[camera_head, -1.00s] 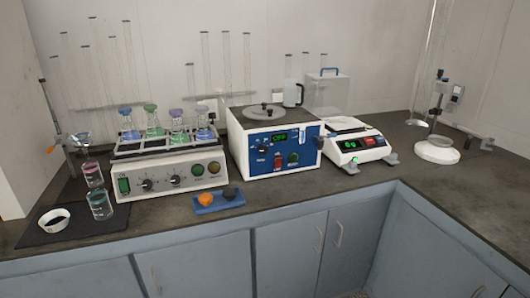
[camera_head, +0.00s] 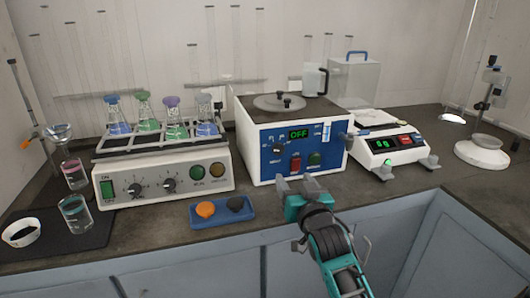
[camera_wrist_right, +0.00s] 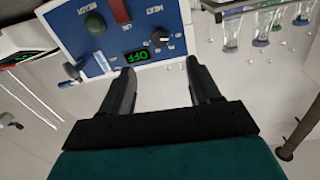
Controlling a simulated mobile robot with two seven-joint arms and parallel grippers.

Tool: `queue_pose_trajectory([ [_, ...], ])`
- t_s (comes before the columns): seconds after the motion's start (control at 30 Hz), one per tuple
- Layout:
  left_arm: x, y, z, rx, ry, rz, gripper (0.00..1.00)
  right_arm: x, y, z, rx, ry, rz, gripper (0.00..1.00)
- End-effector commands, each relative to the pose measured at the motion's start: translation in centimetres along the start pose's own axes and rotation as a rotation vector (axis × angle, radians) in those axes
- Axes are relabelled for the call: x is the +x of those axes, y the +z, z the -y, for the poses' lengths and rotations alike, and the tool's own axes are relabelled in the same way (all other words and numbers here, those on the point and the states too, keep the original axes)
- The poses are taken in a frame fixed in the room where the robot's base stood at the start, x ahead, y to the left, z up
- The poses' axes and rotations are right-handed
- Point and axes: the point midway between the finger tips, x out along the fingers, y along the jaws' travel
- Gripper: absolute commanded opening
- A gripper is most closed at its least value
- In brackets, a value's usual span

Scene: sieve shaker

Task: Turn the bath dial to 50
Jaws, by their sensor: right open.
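The bath (camera_head: 256,166) is a white box with a blue front panel, standing at the middle of the bench. Its black dial (camera_head: 277,148) sits at the upper left of the panel, beside a green display (camera_head: 299,134) reading OFF. In the right wrist view, upside down, the dial (camera_wrist_right: 160,38) and display (camera_wrist_right: 136,57) lie beyond the fingers. My right gripper (camera_head: 299,179) is open and empty, in front of the panel's lower part and below the dial. It also shows in the right wrist view (camera_wrist_right: 160,85). My left gripper is not in view.
A flask shaker (camera_head: 165,180) stands left of the bath and a balance (camera_head: 390,150) stands right. A blue tray (camera_head: 222,213) with an orange and a dark piece lies in front. A lidded pot top (camera_head: 287,100) and a mug (camera_head: 314,80) are above the bath.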

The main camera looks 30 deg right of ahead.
Motion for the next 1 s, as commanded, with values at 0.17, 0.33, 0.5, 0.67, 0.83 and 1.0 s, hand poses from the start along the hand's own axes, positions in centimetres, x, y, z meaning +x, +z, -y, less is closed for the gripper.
queue_pose_trajectory([
  [0.17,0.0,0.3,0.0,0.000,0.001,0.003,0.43,1.0,-0.5,-0.2,0.008,0.008,-0.011,0.62],
  [0.33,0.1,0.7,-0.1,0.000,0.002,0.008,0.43,3.5,-0.5,-0.2,0.006,0.008,-0.012,0.62],
  [0.5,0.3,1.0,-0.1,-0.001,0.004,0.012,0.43,6.8,-0.5,-0.2,0.006,0.007,-0.011,0.62],
  [0.67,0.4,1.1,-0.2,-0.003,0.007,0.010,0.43,9.7,-0.4,-0.3,0.007,0.007,-0.010,0.62],
  [0.83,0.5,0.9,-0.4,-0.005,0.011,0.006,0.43,11.8,-0.4,-0.3,0.007,0.007,-0.009,0.62],
  [1.0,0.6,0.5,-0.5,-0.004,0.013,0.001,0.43,12.9,-0.5,-0.3,0.006,0.007,-0.009,0.62],
])
